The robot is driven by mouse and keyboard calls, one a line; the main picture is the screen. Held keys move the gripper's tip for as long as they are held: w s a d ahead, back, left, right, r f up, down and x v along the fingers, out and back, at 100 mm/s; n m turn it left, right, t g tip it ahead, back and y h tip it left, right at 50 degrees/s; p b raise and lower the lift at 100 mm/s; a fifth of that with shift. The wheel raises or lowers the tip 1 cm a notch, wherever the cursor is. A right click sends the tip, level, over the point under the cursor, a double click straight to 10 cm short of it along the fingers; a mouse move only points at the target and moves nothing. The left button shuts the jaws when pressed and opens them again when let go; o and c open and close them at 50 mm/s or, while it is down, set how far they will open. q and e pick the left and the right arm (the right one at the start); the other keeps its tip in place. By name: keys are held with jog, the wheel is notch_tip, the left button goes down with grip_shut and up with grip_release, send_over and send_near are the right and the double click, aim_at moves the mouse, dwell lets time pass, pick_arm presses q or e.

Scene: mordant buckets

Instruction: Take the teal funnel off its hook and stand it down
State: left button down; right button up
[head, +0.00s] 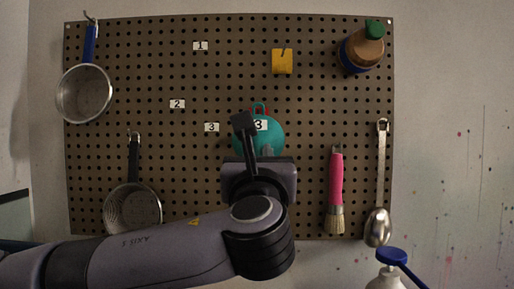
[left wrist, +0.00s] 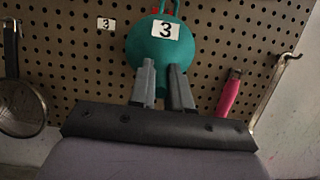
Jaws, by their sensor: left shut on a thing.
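The teal funnel (head: 276,135) is at the pegboard's middle, with its loop handle upward by a small red hook and a white label "3" on its face. It also shows in the left wrist view (left wrist: 146,49). My left gripper (left wrist: 164,75) is at the funnel's lower part, its two grey fingers close together and shut on it. In the head view my wrist and arm hide the funnel's lower part. I cannot tell whether the loop is still on the hook. My right gripper is not in view.
On the pegboard (head: 180,70) hang a blue-handled pan (head: 83,93), a strainer (head: 132,208), a yellow item (head: 282,61), a brown bottle (head: 362,50), a pink brush (head: 336,180) and a metal ladle (head: 378,226). A white bottle with a blue top (head: 386,280) stands at lower right.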

pick_arm(q)
jog(key=shift+s+b, duration=0.4)
jog(key=shift+s, duration=1)
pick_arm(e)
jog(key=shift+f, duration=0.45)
